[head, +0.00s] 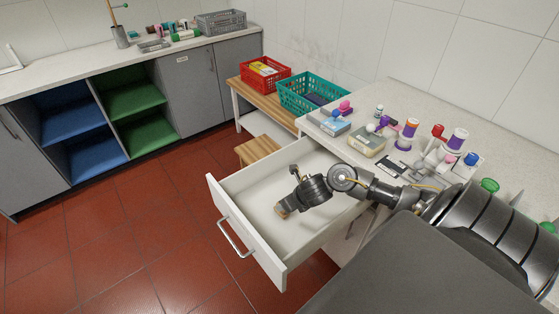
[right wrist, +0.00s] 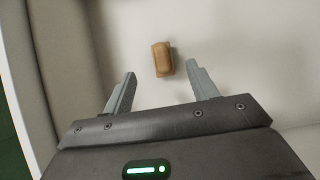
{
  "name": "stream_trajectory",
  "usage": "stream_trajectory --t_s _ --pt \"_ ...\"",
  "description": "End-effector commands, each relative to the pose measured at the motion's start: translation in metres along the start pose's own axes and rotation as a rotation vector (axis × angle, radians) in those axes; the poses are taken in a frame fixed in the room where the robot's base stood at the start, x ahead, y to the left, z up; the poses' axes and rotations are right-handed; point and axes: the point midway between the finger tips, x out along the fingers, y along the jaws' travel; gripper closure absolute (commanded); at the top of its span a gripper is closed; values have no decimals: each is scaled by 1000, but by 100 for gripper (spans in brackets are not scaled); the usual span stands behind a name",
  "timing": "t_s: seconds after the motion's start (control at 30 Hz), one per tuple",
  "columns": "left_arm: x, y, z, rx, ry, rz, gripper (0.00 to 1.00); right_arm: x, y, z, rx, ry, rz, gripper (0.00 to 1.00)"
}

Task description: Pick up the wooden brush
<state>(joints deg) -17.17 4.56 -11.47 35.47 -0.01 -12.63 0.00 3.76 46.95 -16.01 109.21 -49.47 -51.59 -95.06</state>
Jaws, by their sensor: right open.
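The wooden brush (right wrist: 162,58) is a small brown block lying on the pale floor of the open drawer (head: 250,195). In the right wrist view it lies just beyond and between the two fingertips, with a visible gap on each side. My right gripper (right wrist: 161,76) is open, points down into the drawer and holds nothing. In the head view my right gripper (head: 293,200) hangs over the drawer, and a tan patch by its lower end seems to be the brush, mostly hidden. My left gripper is not in view.
The drawer's front panel (head: 240,240) and side walls stand close around my right gripper. The counter (head: 420,115) above carries several bottles, boxes and small items. A red basket (head: 265,74) and a teal basket (head: 312,92) stand on a wooden bench behind.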

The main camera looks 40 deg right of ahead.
Motion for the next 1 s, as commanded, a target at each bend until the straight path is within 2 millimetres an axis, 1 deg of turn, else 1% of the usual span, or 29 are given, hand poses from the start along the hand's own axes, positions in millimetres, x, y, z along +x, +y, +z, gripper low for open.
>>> stream_trajectory --t_s 0.03,0.2,0.3,0.5,0.57,0.7,0.8,0.9,1.0 --pt "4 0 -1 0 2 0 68 11 0 -3 5 3 0 42" --pt "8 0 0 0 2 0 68 34 0 -2 4 2 0 42" --pt "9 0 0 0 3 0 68 41 1 0 1 1 0 42" --pt "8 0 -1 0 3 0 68 46 2 0 1 1 2 42" --pt "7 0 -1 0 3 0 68 53 2 0 2 2 3 42" --pt "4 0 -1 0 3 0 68 74 3 -1 4 2 3 42" --pt "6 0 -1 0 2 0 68 87 2 -1 2 1 3 42" --pt "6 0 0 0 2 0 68 94 2 -1 -1 0 1 42" --pt "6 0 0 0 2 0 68 95 2 -1 -3 0 1 42"
